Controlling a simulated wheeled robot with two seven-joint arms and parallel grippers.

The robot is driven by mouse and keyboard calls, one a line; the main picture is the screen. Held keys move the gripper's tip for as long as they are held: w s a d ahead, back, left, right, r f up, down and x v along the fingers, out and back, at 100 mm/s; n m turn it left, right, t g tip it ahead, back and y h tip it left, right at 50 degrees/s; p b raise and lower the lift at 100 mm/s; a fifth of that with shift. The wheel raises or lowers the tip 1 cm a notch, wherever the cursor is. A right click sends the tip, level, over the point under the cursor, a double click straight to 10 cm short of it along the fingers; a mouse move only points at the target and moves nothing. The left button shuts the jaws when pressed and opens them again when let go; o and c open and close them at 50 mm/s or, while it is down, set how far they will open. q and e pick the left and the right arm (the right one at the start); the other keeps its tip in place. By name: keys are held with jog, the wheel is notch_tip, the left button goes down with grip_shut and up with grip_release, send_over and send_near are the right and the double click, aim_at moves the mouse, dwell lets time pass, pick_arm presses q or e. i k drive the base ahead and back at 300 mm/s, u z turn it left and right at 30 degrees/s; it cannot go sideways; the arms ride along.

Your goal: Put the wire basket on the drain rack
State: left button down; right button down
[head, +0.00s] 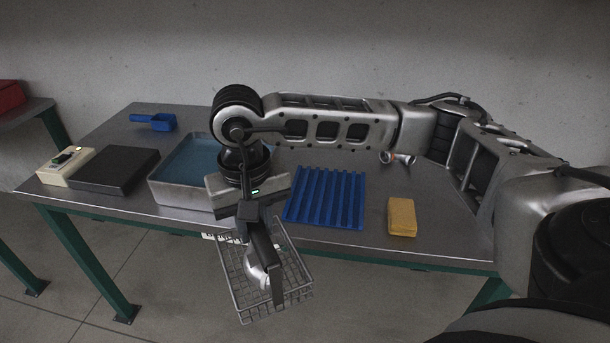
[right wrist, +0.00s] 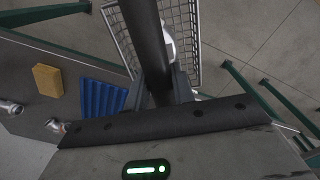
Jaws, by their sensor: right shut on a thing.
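The wire basket (head: 292,262) is a grey mesh basket with a pale metal part (head: 258,277) visible at it. My right gripper (head: 272,282) is shut on the wire basket and holds it off the front edge of the table, over the floor. In the right wrist view the basket (right wrist: 190,20) shows beyond the gripper (right wrist: 168,85), partly hidden by it. The drain rack (head: 325,197) is a blue ribbed rack lying on the table, with nothing on it. It also shows in the right wrist view (right wrist: 102,98). My left gripper is not in view.
A grey tank of blue liquid (head: 172,206) stands left of the rack, partly behind my right arm. A yellow sponge-like block (head: 402,217) lies right of the rack. A dark flat plate (head: 114,172), a beige box (head: 64,168) and a blue scoop (head: 160,122) are further left.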

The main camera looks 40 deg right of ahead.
aim_at(327, 192)
jog(key=k, duration=1.1)
jog(key=z, duration=1.1)
jog(key=i, duration=0.9)
jog(key=u, duration=0.55)
jog(key=i, duration=0.55)
jog(key=u, duration=0.55)
